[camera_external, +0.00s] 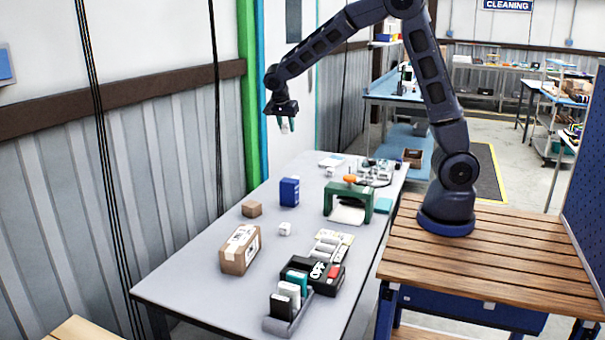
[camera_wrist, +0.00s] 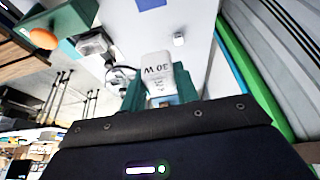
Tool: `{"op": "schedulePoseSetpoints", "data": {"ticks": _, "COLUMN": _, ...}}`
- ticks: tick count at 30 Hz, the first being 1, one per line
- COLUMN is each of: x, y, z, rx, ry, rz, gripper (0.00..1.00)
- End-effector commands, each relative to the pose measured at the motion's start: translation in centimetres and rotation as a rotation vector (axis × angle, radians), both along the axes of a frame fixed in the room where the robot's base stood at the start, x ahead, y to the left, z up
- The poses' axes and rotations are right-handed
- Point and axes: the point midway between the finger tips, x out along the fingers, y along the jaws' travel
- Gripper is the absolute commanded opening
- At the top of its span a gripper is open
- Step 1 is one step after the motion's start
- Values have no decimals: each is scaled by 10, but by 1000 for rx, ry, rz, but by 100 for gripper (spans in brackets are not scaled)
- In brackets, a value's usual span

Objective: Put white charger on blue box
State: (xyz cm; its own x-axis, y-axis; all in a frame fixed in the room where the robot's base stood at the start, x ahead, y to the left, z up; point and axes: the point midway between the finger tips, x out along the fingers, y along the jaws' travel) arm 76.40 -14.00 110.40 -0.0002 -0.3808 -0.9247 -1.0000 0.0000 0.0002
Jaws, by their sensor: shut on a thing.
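The white charger (camera_wrist: 159,68), marked "30 W", is held between the green fingers of my gripper (camera_wrist: 159,88) in the wrist view. In the external view my gripper (camera_external: 286,124) points down, high above the far part of the table, with the charger's white end (camera_external: 285,130) showing at its tips. The blue box (camera_external: 289,191) stands upright on the table, below the gripper in the picture and apart from the charger. A blue patch (camera_wrist: 151,3) at the top edge of the wrist view is probably this box.
The table around the blue box is mostly clear.

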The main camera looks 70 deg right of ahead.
Motion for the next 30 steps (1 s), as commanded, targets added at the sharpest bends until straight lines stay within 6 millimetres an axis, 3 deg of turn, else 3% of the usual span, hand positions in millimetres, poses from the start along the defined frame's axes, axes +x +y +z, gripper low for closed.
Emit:
{"op": "schedulePoseSetpoints", "data": {"ticks": 5, "x": -5, "y": -10, "z": -6, "rx": -1, "ry": 3, "rz": 0, "gripper": 7}}
{"op": "schedulePoseSetpoints", "data": {"ticks": 22, "x": -4, "y": -10, "z": -125, "rx": -1, "ry": 4, "rz": 0, "gripper": 7}}
{"op": "schedulePoseSetpoints", "data": {"ticks": 30, "x": -4, "y": -10, "z": -153, "rx": -1, "ry": 1, "rz": 1, "gripper": 7}}
